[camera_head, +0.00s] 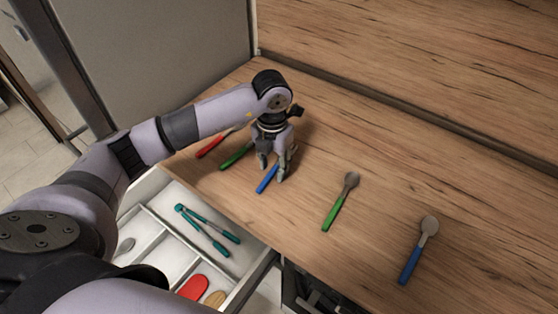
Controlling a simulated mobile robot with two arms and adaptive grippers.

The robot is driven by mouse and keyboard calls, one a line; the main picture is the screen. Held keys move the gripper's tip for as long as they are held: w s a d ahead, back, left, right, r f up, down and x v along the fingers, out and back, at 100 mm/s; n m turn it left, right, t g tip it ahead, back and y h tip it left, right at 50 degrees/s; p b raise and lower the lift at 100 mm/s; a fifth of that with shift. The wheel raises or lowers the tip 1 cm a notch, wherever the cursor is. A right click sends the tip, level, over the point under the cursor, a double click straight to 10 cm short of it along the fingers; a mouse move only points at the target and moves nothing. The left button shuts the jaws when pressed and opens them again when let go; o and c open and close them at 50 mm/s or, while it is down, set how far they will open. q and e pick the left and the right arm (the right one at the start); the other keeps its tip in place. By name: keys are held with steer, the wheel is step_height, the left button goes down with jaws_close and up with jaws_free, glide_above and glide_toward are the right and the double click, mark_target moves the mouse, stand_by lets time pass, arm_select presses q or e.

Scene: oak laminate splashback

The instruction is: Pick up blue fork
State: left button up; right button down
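The blue-handled utensil (267,179) lies on the wooden countertop. My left gripper (272,172) points down right over it, with its fingers around or just above the upper part. The utensil's head is hidden behind the fingers, so I cannot see whether it is a fork. The two fingers look spread apart. I cannot tell whether they touch the utensil. Another blue-handled utensil (411,264), with a rounded spoon-like head, lies far to the right. My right gripper is not in view.
Red-handled (212,146) and green-handled (235,156) utensils lie left of the gripper. A green-handled spoon (333,213) lies to its right. Below the counter edge, an open drawer (172,256) holds teal tongs (207,231) and other utensils. A wooden splashback rises behind.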

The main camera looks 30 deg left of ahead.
arm_select(q)
steer(key=shift+c, duration=0.2)
jaws_close()
steer(key=shift+r, duration=0.1)
stand_by(0.5)
